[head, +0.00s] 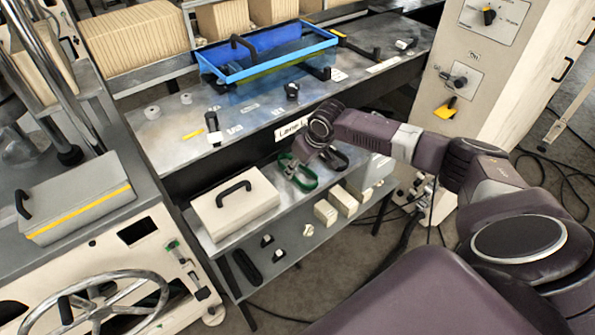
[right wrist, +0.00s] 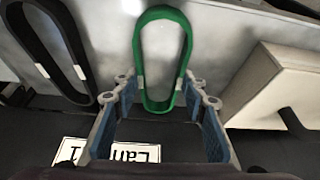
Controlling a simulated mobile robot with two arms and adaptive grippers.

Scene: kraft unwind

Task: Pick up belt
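Two belt loops, one green and one black, lie on the upper surface of a low metal cart. The green belt (head: 305,184) is just below my right gripper (head: 303,158) in the head view. In the right wrist view the green belt (right wrist: 187,45) stretches away from between the fingertips of my right gripper (right wrist: 160,88). The fingers are spread wide, with a gap on each side of the belt. The black belt (head: 341,160) lies to the right of the green one; it shows at the left in the right wrist view (right wrist: 72,45). My left gripper is not in view.
A cream box with a black handle (head: 234,207) stands left of the belts. Small cream blocks (head: 326,212) are on the cart's lower level. A bench with a label (head: 290,130) and a blue-rimmed bin (head: 268,72) stands behind. A cream cabinet (head: 480,70) is at right.

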